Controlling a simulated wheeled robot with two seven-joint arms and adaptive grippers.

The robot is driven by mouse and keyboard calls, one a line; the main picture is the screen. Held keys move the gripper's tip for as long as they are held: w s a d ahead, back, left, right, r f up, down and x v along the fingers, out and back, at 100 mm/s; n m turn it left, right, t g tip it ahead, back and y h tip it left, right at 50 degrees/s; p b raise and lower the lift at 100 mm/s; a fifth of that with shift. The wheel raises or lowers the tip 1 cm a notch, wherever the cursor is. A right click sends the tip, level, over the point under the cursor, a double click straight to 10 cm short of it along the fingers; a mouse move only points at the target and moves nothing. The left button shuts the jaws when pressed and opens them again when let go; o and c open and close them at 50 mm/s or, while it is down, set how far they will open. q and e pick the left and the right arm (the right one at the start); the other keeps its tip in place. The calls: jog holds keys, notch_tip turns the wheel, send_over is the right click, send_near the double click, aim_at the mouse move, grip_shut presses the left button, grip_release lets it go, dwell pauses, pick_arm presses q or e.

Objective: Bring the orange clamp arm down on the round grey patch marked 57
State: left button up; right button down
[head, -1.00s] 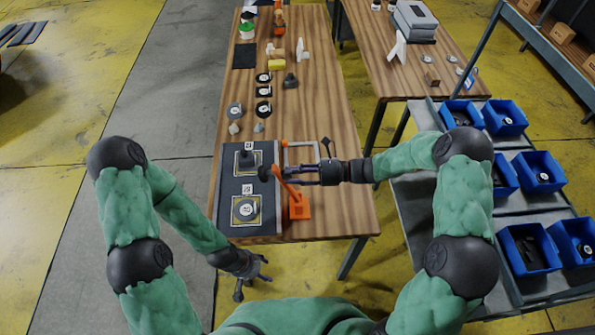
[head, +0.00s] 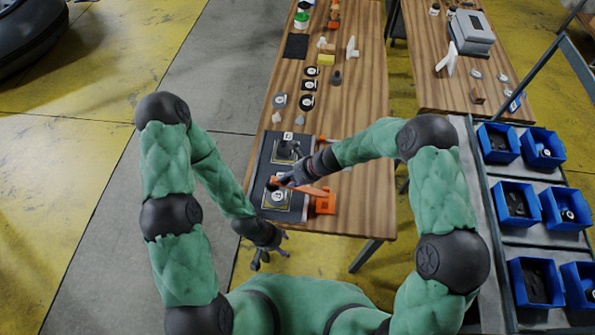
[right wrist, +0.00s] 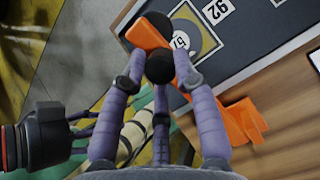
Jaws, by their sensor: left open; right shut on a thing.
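The orange clamp arm (head: 308,189) runs left from its orange base (head: 325,204) and lies low over the mat, above the round grey patch marked 57 (head: 277,197). My right gripper (head: 283,181) is shut on the clamp arm at its free end. In the right wrist view a black knob (right wrist: 160,68) sits between the fingers, and the patch (right wrist: 181,41) shows partly behind the orange arm (right wrist: 148,30). I cannot tell whether the arm touches the patch. My left gripper (head: 265,257) is open and empty, off the table's near left edge.
The dark mat (head: 262,180) also holds a second framed square (head: 284,151) with a dark upright piece on it. Several black discs (head: 308,86) lie farther up the table. Blue bins (head: 535,283) stand on a rack to the right. The table's front right part is clear.

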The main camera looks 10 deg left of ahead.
aim_at(282, 182)
jog(key=shift+x, duration=0.95)
jog(key=shift+a+f+b, duration=0.2)
jog(key=shift+f+b, duration=0.2)
jog(key=shift+f, duration=0.4)
jog(key=shift+w+a+f+b, duration=0.1)
jog(key=shift+a+f+b, duration=0.2)
jog(key=shift+f, duration=0.1)
jog(key=shift+r, duration=0.1)
jog(key=c, duration=1)
grip_release()
jog(key=shift+w, duration=0.1)
jog(key=shift+a, duration=0.2)
jog(key=shift+d+r, duration=0.1)
jog(key=shift+d, duration=0.25)
jog(key=v, duration=1.1)
jog(key=shift+a+r, duration=0.1)
jog(key=shift+r, duration=0.1)
